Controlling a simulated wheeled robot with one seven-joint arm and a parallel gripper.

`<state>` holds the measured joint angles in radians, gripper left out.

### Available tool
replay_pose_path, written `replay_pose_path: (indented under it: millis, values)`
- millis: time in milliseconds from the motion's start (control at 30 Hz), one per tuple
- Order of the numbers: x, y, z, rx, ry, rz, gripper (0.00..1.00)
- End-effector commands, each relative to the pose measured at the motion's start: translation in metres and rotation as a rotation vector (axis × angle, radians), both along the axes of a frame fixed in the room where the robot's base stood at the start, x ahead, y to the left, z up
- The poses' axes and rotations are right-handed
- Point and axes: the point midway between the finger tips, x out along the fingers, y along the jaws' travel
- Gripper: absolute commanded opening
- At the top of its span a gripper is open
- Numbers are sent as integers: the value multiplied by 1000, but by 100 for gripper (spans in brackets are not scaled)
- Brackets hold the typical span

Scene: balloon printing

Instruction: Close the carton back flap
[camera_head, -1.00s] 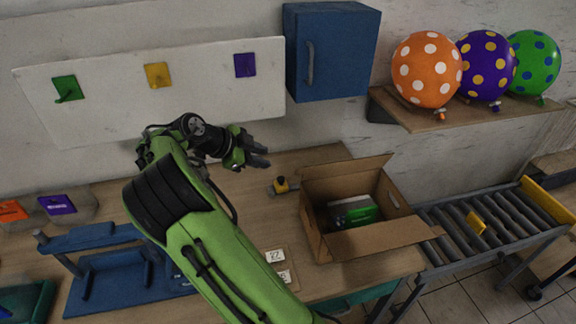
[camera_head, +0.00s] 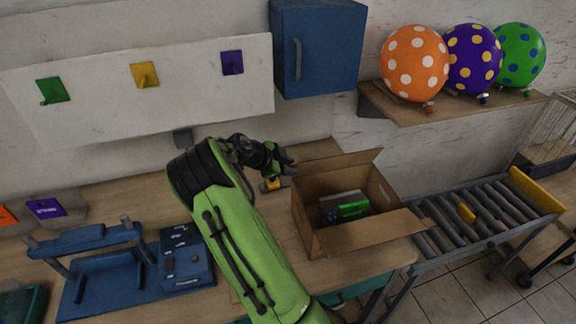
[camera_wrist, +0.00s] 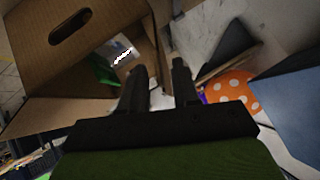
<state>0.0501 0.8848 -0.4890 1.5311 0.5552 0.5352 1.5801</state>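The open brown carton (camera_head: 305,222) stands on the table, right of my gripper. Its back flap (camera_head: 350,160) sticks up and outward along the far edge. Its front flap (camera_head: 370,232) is folded outward. A green and white item (camera_head: 346,206) lies inside. My gripper (camera_head: 288,163) is by the carton's far left corner, close to the back flap; contact cannot be told. In the wrist view my gripper (camera_wrist: 157,82) has its fingers apart with nothing held between them. The carton (camera_wrist: 112,30), with its handle hole, is at the left there.
A blue cabinet (camera_head: 318,50) hangs above the carton. Balloons (camera_head: 415,64) sit on a wall shelf (camera_head: 440,112) at the back right. A roller conveyor (camera_head: 480,222) adjoins the table on the right. A yellow-topped object (camera_head: 271,184) stands left of the carton, under my gripper.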

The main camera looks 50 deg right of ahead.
Motion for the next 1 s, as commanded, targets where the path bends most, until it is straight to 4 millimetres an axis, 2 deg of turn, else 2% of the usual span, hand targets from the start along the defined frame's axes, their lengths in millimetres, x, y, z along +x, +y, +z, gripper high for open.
replay_pose_path:
  millis: [33, 200, 233, 1000]
  values:
    - [0, 0, 0, 0, 0, 0, 28]
    - [0, 0, 0, 0, 0, 0, 2]
    - [0, 0, 0, 0, 0, 0, 0]
    - [0, 0, 0, 0, 0, 0, 0]
